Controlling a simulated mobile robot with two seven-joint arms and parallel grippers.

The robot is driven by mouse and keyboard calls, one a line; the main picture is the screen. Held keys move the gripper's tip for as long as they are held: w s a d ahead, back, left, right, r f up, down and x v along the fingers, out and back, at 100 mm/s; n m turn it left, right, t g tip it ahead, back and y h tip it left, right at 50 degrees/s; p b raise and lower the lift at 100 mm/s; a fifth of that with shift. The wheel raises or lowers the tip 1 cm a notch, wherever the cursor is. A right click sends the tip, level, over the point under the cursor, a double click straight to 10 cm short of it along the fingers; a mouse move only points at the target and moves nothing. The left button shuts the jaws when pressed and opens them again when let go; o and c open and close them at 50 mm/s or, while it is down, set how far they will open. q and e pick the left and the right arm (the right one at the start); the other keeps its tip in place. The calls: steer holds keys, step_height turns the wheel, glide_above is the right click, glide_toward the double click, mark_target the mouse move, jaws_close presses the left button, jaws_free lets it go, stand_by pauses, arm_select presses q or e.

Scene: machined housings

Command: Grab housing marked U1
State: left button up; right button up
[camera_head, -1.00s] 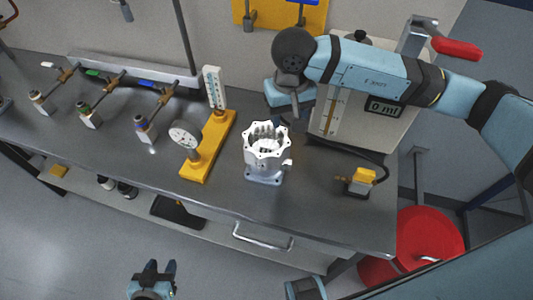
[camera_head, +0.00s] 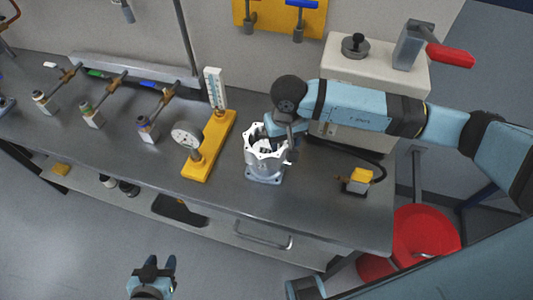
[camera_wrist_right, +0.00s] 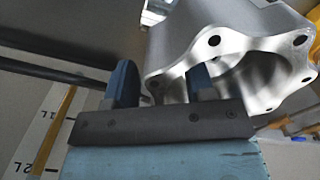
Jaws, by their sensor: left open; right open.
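A silver-grey metal housing (camera_head: 263,168) with a scalloped, open top rim stands upright on the workbench; I cannot read a U1 mark on it. My right gripper (camera_head: 281,140) is open at the right-rear side of its rim. In the right wrist view the housing (camera_wrist_right: 222,38) fills the upper right, its flange showing bolt holes. There my open right gripper (camera_wrist_right: 162,82) has one blue finger outside the housing and the other overlapping its opening, with the rim between them. Contact cannot be told. My left gripper (camera_head: 153,268) is open and empty, low in front of the bench.
A yellow stand with a dial gauge (camera_head: 186,138) is left of the housing. A grey machine (camera_head: 375,65) with a red-handled lever is behind my right arm. A yellow-topped device (camera_head: 357,181) with a cable stands right. The bench front (camera_head: 225,195) is clear.

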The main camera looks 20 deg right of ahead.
jaws_close()
steer(key=shift+r, duration=0.1)
stand_by(1.2)
